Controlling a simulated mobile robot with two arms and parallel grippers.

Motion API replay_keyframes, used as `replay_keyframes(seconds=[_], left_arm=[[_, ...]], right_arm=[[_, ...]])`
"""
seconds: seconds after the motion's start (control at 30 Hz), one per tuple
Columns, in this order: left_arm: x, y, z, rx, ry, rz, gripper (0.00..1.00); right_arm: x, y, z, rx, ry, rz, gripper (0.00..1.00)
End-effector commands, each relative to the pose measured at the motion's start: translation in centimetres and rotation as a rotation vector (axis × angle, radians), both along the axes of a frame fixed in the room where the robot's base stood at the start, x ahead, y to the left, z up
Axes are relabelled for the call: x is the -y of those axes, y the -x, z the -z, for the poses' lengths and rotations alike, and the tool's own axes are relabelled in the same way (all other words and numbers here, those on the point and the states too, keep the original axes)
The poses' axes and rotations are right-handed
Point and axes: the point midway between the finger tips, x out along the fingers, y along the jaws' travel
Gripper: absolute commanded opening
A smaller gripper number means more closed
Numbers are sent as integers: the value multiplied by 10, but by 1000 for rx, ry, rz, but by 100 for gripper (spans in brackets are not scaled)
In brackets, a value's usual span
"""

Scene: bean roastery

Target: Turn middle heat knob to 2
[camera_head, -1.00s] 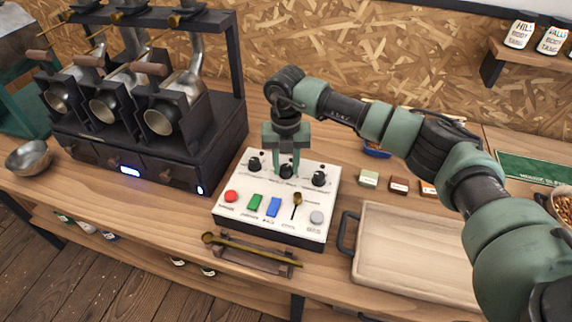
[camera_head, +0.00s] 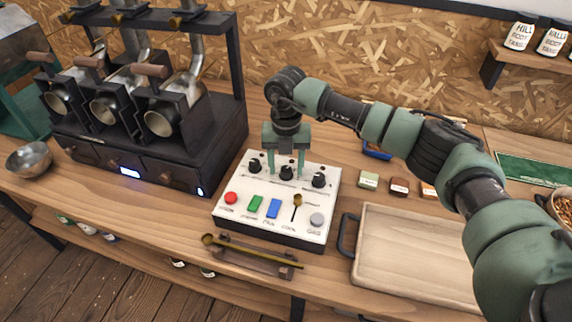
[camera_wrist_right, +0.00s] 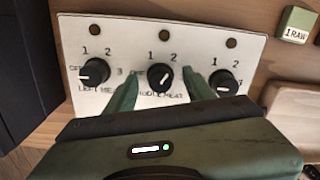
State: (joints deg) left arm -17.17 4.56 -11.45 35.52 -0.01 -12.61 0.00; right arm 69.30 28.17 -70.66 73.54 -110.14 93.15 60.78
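The white control panel (camera_head: 262,233) lies on the wooden counter with three black knobs along its back. The middle heat knob (camera_wrist_right: 160,77) shows a pale slanted line, its upper end leaning right toward the 2. My right gripper (camera_head: 286,170) points down over it, fingers open on either side with gaps to the knob. The left knob (camera_wrist_right: 94,72) has its pale mark toward OFF. The right knob (camera_wrist_right: 224,83) has its pale mark on the lower left. My left gripper is not in view.
A dark roaster (camera_head: 130,140) with three drums stands left of the panel. A brass scoop (camera_head: 250,250) lies in front on a wooden rest. A wooden tray (camera_head: 415,250) and small labelled blocks (camera_head: 398,187) are to the right.

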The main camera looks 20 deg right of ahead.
Motion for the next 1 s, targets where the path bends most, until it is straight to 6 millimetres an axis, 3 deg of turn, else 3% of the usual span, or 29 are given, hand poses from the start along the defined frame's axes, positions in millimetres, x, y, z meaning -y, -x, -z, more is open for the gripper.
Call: replay_keyframes(seconds=[0.17, 0.4, 0.6, 1.0], left_arm=[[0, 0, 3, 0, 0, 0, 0], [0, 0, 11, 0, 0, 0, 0], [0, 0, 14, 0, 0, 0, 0], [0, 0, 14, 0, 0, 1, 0]], right_arm=[[0, 0, -10, 1, 0, 0, 54], [0, -1, -50, 3, -1, 0, 54], [0, 0, -73, 1, -1, 0, 54], [0, 0, -78, 0, 0, 0, 54]])
